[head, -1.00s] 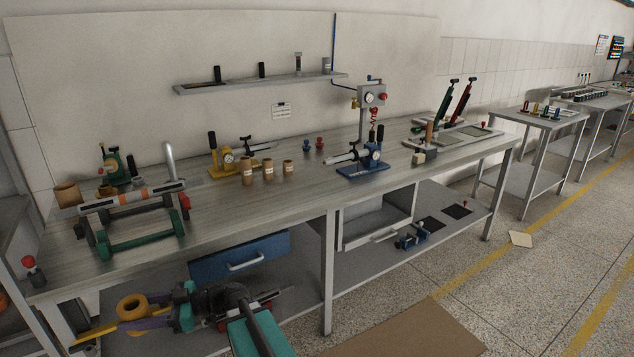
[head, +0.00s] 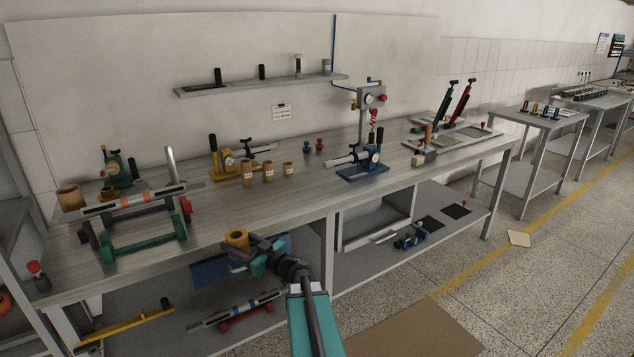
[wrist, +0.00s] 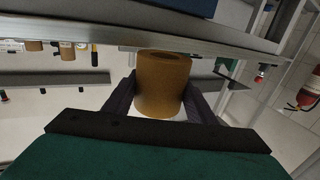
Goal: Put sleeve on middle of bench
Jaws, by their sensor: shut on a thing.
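The sleeve is a brown-orange hollow cylinder (head: 237,239), upright with its open end up in the head view. My gripper (head: 240,254) is shut on it and holds it in front of the bench's front edge, left of centre, before the blue drawer. In the wrist view the sleeve (wrist: 163,85) sits between the two dark fingers of my gripper (wrist: 160,100), and the scene appears upside down. The bench (head: 300,200) has a grey wood-grain top. Its middle front area is bare.
A green-framed roller stand (head: 143,240) occupies the left. A blue drawer (head: 212,272) hangs below the top.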

